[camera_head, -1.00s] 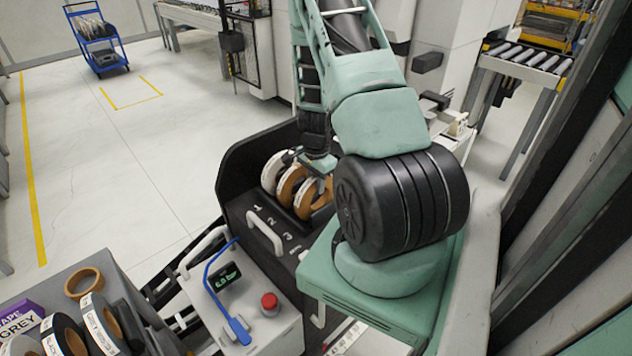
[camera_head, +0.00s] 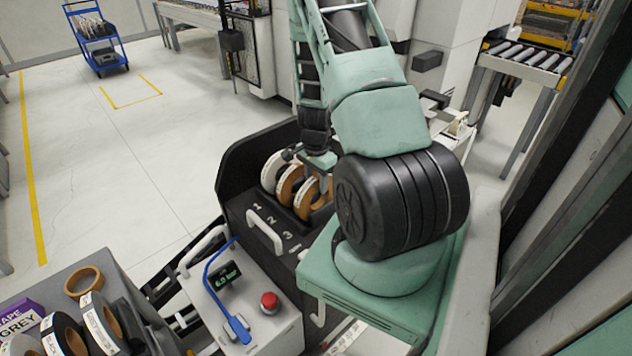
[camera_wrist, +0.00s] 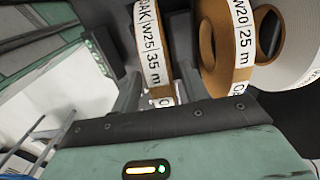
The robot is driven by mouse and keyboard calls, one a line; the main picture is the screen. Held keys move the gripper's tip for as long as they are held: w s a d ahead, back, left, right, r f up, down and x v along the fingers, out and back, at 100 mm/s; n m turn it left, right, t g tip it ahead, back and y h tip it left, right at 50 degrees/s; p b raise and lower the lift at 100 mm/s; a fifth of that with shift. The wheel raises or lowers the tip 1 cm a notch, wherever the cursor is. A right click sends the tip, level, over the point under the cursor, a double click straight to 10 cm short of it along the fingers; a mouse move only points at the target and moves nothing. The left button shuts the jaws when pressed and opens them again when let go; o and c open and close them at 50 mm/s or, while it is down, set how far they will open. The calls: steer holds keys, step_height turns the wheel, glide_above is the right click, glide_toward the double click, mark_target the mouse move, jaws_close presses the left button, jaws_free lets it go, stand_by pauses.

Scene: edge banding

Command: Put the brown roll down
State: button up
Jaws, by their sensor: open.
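A brown roll (camera_head: 314,201) with a white label stands upright in the black holder (camera_head: 233,160), at the slot marked 3. In the wrist view this roll (camera_wrist: 151,50) has a label reading "W25 | 35 m". My gripper (camera_head: 322,183) is just above the roll's near upper edge. In the wrist view its fingers (camera_wrist: 162,88) are open, one on either side of the roll's rim, with gaps visible. The lower part of the roll is hidden by the holder and my arm.
Another brown roll (camera_wrist: 211,45), labelled "W20 | 25 m", stands close beside it, then a white roll (camera_head: 270,171). A control box with a red button (camera_head: 269,300) stands in front. More rolls lie on a grey cart (camera_head: 62,280) at lower left.

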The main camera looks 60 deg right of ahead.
step_height(320, 180, up, 11)
steer(key=b, duration=0.1)
steer(key=w+a+r+n+y, duration=0.15)
steer(key=a+n, duration=0.35)
steer(key=a, duration=0.5)
steer(key=w+a+r+n, duration=0.3)
steer(key=a+n, duration=0.1)
steer(key=a, duration=0.6)
steer(key=w+a+r+n, duration=0.25)
steer(key=a+n, duration=0.25)
steer(key=a, duration=0.5)
steer(key=s+a+r+n, duration=0.2)
steer(key=s+a+n, duration=0.5)
steer(key=s+a, duration=0.1)
steer(key=s+a+r+n, duration=0.3)
steer(key=s+a+n, duration=0.5)
steer(key=s+a, duration=0.1)
steer(key=shift+a+h, duration=0.3)
steer(key=shift+h, duration=0.15)
steer(key=shift+f+b, duration=0.15)
steer(key=shift+b, duration=0.15)
